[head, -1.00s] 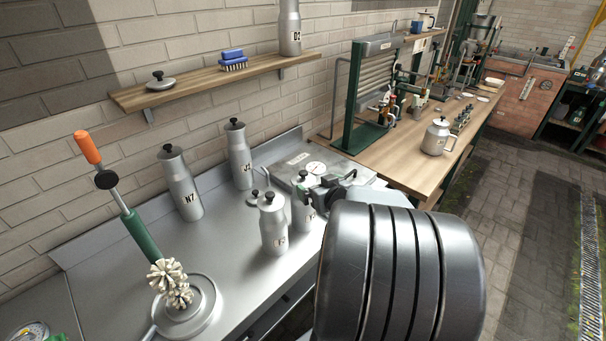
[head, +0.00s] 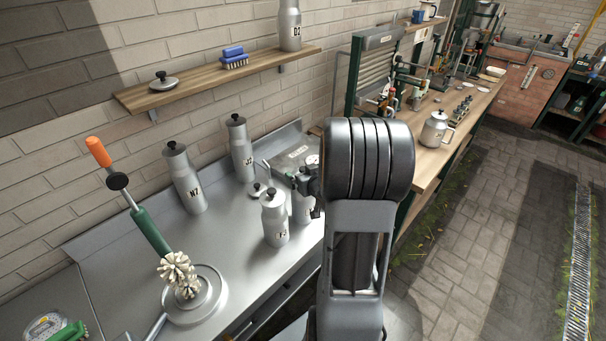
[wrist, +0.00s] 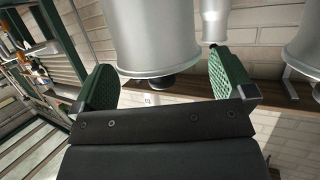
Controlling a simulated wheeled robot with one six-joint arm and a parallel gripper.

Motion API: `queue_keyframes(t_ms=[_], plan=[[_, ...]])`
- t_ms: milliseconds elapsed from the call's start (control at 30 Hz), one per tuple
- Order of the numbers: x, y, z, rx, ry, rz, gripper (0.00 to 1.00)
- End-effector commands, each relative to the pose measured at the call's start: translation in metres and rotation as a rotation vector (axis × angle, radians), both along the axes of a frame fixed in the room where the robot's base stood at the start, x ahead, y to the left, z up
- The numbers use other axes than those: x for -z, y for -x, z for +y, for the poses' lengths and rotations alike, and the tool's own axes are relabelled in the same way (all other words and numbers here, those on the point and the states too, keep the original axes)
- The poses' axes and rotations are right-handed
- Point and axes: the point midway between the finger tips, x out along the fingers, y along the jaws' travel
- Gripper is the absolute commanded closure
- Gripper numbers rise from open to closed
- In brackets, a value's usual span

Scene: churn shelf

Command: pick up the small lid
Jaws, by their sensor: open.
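Two loose lids with black knobs show in the head view. The smaller lid (head: 257,189) lies on the steel counter behind the front can, and a wider lid (head: 163,82) lies on the wall shelf. My gripper (wrist: 160,62) is open in the wrist view, with its green pads apart. A metal can (wrist: 170,35) appears upside down beyond and between the pads, with a dark knob (wrist: 150,83) under its rim. I cannot tell whether the pads touch it. In the head view my arm hides most of the gripper, near the cans. The small lid is not clear in the wrist view.
Can J2 (head: 241,150), can N7 (head: 185,180) and a front can (head: 274,220) stand close around the small lid. A scale (head: 290,160) is behind my gripper. A brush (head: 150,230) stands at left. The front counter is clear between brush and cans.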

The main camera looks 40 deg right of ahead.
Motion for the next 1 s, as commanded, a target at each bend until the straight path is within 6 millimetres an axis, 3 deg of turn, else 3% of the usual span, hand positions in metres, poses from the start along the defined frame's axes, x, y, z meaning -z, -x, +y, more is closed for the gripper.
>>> queue_keyframes(t_ms=[200, 467, 900, 1000], plan=[[0.0050, -0.0146, -0.0035, 0.001, 0.001, -0.001, 0.00], [0.0056, -0.0153, -0.0038, 0.001, 0.001, -0.001, 0.01], [0.0054, -0.0150, -0.0038, 0.001, 0.001, -0.001, 0.43], [0.0052, -0.0151, -0.0037, 0.001, 0.001, -0.002, 0.43]])
